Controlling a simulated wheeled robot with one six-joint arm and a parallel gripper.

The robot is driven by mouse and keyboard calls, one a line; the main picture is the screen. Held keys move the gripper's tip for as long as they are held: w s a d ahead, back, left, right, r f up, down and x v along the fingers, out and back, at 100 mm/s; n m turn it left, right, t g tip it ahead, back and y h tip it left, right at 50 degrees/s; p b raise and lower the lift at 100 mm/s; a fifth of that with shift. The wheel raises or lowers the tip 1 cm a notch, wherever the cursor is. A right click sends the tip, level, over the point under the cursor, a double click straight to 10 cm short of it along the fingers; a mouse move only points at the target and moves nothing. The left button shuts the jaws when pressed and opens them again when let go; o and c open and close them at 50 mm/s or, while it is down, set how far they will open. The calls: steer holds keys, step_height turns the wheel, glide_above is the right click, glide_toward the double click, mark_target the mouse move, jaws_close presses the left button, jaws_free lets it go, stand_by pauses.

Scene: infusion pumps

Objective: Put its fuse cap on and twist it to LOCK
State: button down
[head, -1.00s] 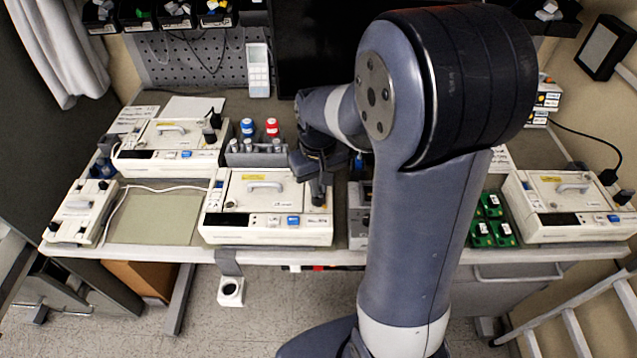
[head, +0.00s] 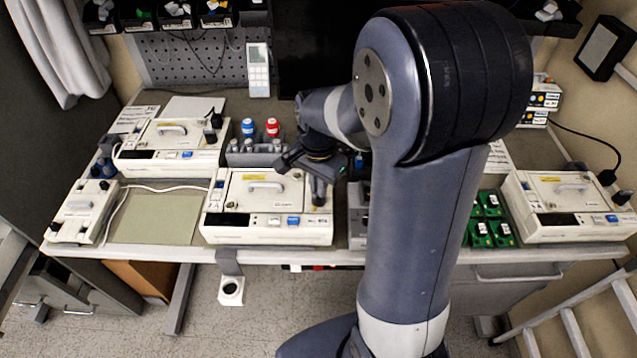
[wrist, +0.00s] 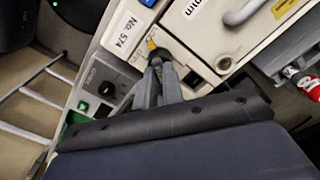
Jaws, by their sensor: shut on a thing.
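The middle white pump (head: 265,230) stands at the table's front, a handle on its lid. In the wrist view its label reads "No. 574" (wrist: 125,30). My gripper (head: 318,196) points down at the pump's right end. In the wrist view my gripper (wrist: 156,63) is shut on a small dark cap (wrist: 160,54), mostly hidden between the fingertips. A yellow mark (wrist: 151,44) shows just beyond the fingertips. The cap is at the pump's right-end panel; I cannot tell how deep it is seated or whether it is locked.
Other white pumps stand at back left (head: 165,160) and far right (head: 570,225). A grey rack (head: 257,158) with blue- and red-capped bottles is behind the middle pump. Green boards (head: 490,232) lie to the right. A bare greenish mat (head: 150,220) lies left.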

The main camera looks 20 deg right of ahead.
steer(key=m, duration=0.3)
steer(key=c, duration=1.5)
jaws_free()
steer(key=shift+m, duration=0.3)
steer(key=shift+o, duration=0.2)
step_height(320, 180, up, 7)
steer(key=p, duration=0.6)
steer(key=shift+r, duration=0.1)
steer(key=shift+f, duration=0.2)
